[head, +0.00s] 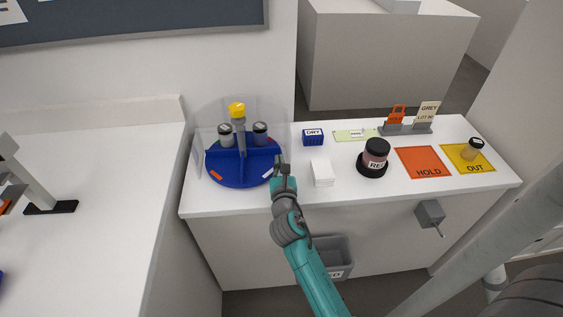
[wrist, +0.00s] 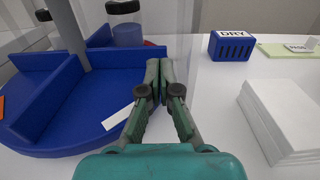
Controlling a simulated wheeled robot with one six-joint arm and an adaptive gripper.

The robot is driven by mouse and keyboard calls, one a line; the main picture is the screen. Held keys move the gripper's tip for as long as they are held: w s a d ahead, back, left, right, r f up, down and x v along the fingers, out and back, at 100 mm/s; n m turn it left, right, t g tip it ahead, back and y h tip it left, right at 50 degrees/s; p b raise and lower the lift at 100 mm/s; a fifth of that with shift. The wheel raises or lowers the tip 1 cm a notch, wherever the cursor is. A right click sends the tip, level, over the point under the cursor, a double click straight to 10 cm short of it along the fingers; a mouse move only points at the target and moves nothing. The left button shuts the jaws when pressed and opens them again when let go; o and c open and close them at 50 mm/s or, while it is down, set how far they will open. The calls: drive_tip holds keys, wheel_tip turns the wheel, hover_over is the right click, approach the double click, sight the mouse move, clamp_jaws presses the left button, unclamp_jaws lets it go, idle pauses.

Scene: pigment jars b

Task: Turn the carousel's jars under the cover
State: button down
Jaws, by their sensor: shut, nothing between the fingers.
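The blue carousel (head: 237,173) stands at the left end of the white counter, with dividers and a central post topped by a yellow knob (head: 237,108). Two dark-lidded jars, a left one (head: 225,134) and a right one (head: 260,133), stand in its rear compartments. The clear cover (head: 212,112) stands around the back of the carousel. The front compartments in view hold no jar. My gripper (head: 281,164) is shut and empty at the carousel's right front edge. In the wrist view its fingertips (wrist: 160,68) are beside the blue disc (wrist: 75,110) and a white mark; contact cannot be told.
Right of my gripper are a white stack (head: 322,173) and a blue DRY box (head: 313,137). Farther right are a jar on a black base (head: 374,158), an orange HOLD mat (head: 423,162), and a yellow OUT mat (head: 480,166) with a jar. A card rack (head: 405,129) stands behind.

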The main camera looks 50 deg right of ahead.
drive_tip(key=shift+s+a, duration=0.5)
drive_tip(key=shift+s, duration=0.05)
drive_tip(key=v, duration=0.9)
drive_tip(key=shift+w+a, duration=0.1)
